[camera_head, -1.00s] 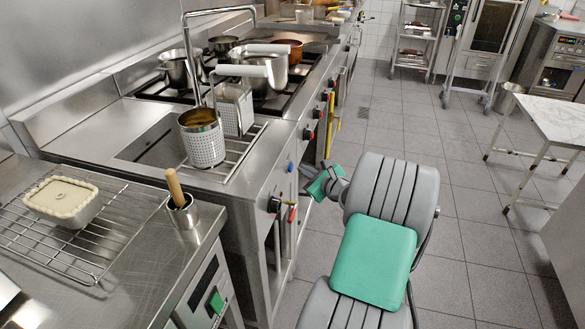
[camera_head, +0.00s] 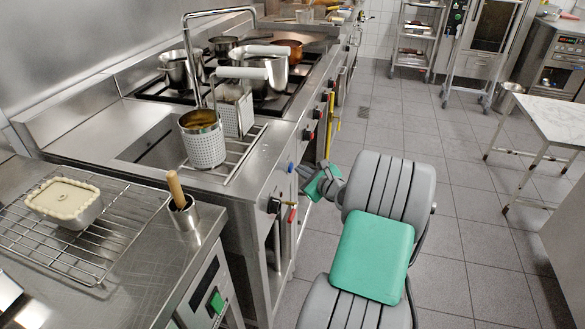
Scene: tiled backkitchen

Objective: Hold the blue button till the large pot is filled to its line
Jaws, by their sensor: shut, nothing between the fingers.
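The blue button (camera_head: 291,167) is a small round knob on the steel front panel of the cooking range. My gripper (camera_head: 299,169) is shut and empty, with its tips at the button, partly hidden by my wrist. I cannot tell whether they touch or press it. A large steel pot (camera_head: 271,82) stands on the burners behind the basket handles. Its line and any water level inside cannot be seen. A bent steel pipe (camera_head: 222,10) rises above the range, its end near the pot; no water stream can be made out.
Two perforated baskets (camera_head: 203,148) with white handles stand on the range's rack. A black knob (camera_head: 274,205) and a red one sit below the button. A wire rack (camera_head: 55,240) with a pale pie is at left. Tiled floor at right is open, with a marble-topped table (camera_head: 555,115).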

